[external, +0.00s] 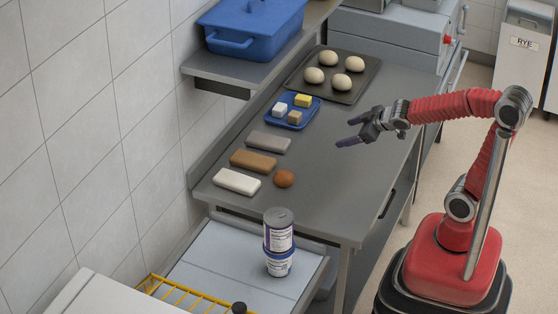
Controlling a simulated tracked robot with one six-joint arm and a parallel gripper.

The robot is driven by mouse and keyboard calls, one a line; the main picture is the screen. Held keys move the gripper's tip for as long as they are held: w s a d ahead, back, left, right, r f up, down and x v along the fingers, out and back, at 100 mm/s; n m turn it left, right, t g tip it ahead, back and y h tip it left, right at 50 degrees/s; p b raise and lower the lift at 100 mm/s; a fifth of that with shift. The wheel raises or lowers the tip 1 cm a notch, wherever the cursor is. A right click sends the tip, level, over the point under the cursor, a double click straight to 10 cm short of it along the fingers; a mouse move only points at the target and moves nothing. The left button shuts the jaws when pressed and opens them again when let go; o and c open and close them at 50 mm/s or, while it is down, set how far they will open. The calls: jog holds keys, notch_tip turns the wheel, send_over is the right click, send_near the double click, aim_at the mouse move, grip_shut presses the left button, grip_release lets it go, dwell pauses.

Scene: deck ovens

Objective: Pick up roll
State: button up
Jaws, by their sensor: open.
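A small round brown roll (284,178) sits on the grey metal counter (330,190), near its front left part. My gripper (347,132) is open and empty above the counter, to the right of and farther back than the roll. Its two dark fingers point left and are apart from the roll. Several pale dough balls (314,75) lie on a dark baking tray (345,97) at the back of the counter.
White (236,181), brown (254,160) and grey (268,142) slabs lie left of the roll. A blue tray (318,101) holds small blocks. Stacked tubs (279,240) stand in front. A shelf with a blue bin (250,25) overhangs the back left. The counter right of the roll is clear.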

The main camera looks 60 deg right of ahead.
aim_at(284, 178)
jog(key=w+f+n+t+y, duration=0.2)
jog(key=w+f, duration=0.3)
jog(key=w, duration=0.2)
jog(key=a+f+n+y, duration=0.1)
jog(key=f+y, duration=0.1)
jog(key=a+f+n+y, duration=0.1)
jog(key=a+f+y, duration=0.1)
jog(key=w+a+f+y, duration=0.1)
jog(key=a+f+y, duration=0.1)
jog(key=shift+f+n, duration=0.1)
jog(key=shift+n, duration=0.3)
jog(key=shift+s+a+f+y, duration=0.25)
jog(key=shift+a+y, duration=0.1)
jog(key=shift+y, duration=0.25)
jog(key=shift+x, duration=4.3)
